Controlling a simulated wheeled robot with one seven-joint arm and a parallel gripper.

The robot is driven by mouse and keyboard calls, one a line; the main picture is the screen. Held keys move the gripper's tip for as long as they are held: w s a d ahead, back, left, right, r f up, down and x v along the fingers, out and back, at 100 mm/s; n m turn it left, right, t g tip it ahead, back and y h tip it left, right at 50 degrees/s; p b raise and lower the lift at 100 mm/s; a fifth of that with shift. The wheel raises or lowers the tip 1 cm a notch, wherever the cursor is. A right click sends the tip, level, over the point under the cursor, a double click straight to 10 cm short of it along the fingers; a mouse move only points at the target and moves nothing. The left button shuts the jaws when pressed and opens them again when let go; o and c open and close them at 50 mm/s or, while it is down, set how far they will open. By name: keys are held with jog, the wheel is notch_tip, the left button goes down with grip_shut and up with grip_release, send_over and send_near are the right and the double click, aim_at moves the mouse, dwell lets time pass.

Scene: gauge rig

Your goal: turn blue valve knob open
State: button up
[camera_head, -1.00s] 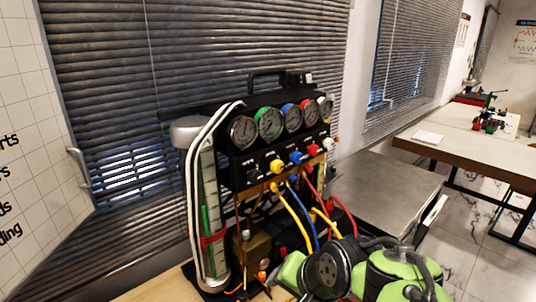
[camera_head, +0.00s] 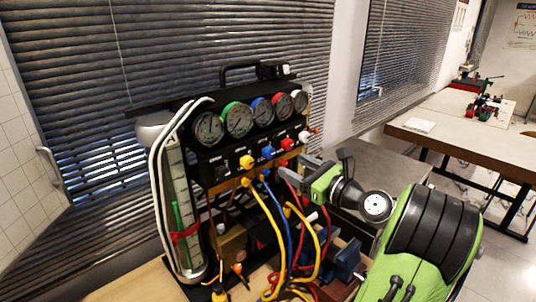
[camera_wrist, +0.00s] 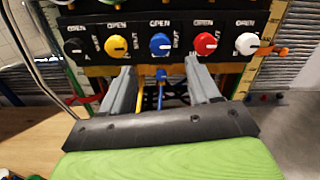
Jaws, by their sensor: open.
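The blue valve knob (camera_head: 267,152) sits in the row of coloured knobs on the black gauge panel. In the wrist view the blue knob (camera_wrist: 160,44) is at the upper middle, below an OPEN label, with a pale pointer mark on its face. My gripper (camera_wrist: 161,72) is open and empty, its two grey fingers spread left and right of the blue knob's column, tips a little below it in the picture. In the head view my gripper (camera_head: 299,168) is to the right of the panel, fingers toward the knobs. No contact with the knob shows.
A yellow knob (camera_wrist: 116,45) and a red knob (camera_wrist: 205,43) flank the blue one, with black and white knobs at the ends. Several gauges are above. Yellow, blue and red hoses (camera_head: 262,212) hang below the knobs. A grey-topped table (camera_head: 385,172) is at right.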

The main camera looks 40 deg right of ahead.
aim_at(271, 154)
jog(key=w, duration=1)
jog(key=shift+a, duration=0.1)
jog(key=shift+s, duration=0.1)
jog(key=c, duration=1)
jog(key=shift+c, duration=0.2)
